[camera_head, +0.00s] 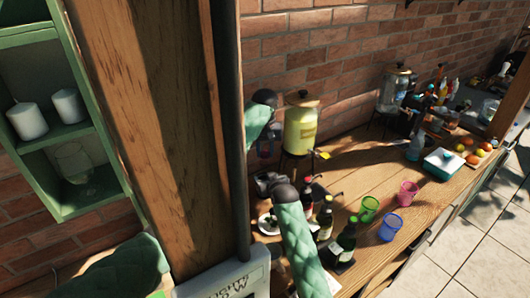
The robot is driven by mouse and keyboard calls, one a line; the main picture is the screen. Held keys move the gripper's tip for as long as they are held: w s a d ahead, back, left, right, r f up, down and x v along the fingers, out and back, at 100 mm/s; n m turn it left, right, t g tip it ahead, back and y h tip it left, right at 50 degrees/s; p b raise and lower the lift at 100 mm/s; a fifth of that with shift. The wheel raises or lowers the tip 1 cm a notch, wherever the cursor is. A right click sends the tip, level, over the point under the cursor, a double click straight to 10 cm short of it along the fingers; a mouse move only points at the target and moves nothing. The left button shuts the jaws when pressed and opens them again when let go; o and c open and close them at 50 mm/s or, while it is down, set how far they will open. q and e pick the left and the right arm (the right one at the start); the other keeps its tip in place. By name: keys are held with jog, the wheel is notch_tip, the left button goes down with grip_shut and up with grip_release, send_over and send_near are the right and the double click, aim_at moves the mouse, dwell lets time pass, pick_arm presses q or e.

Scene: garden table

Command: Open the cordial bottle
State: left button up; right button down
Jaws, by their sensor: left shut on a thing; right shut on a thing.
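Several dark bottles stand in a group on the wooden table. A dark bottle with a pale label (345,243) stands in front, and a red-topped bottle (326,217) stands behind it. I cannot tell which is the cordial bottle. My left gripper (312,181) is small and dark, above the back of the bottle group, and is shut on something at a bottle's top. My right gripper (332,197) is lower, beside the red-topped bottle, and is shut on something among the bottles. My green padded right arm (300,250) hides part of the group. Both fingertips are too small to read clearly.
Green (369,208), blue (391,227) and pink (407,193) tumblers stand right of the bottles. A yellow drink dispenser (300,128) stands behind. A teal box (443,163) and fruit are farther right.

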pick_arm(q)
jog(key=shift+r, duration=0.1)
dwell(0.3)
jog(key=shift+r, duration=1.95)
pick_arm(e)
jog(key=shift+d+r, duration=0.1)
jog(key=shift+c, duration=1.9)
grip_release()
